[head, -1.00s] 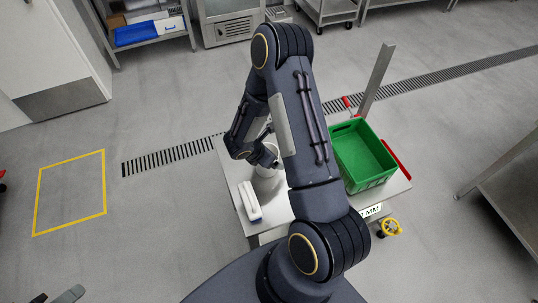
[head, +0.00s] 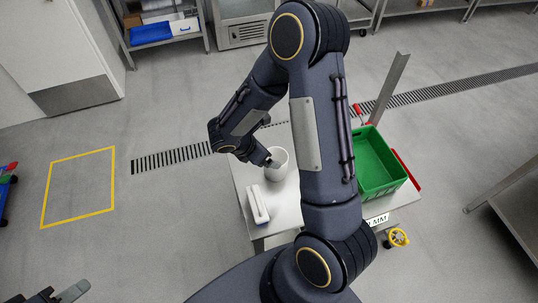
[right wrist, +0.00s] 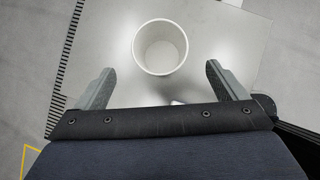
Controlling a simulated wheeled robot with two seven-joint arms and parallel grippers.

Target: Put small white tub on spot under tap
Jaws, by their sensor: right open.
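The small white tub (head: 281,166) stands upright on the metal table (head: 287,205), partly hidden by my right arm in the head view. In the right wrist view the tub (right wrist: 160,47) is seen from above, empty inside. My right gripper (right wrist: 160,68) is open, its fingers apart, with the tub centred ahead of and between the tips; nothing is held. In the head view my right gripper (head: 266,160) is at the tub's left side. My left gripper (head: 58,294) is at the bottom left edge, away from the table, partly cut off. I cannot make out the tap or its spot.
A white block-like item with a handle (head: 257,205) lies on the table in front of the tub. A green crate (head: 370,165) stands at the right, beside an upright metal post (head: 390,88).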

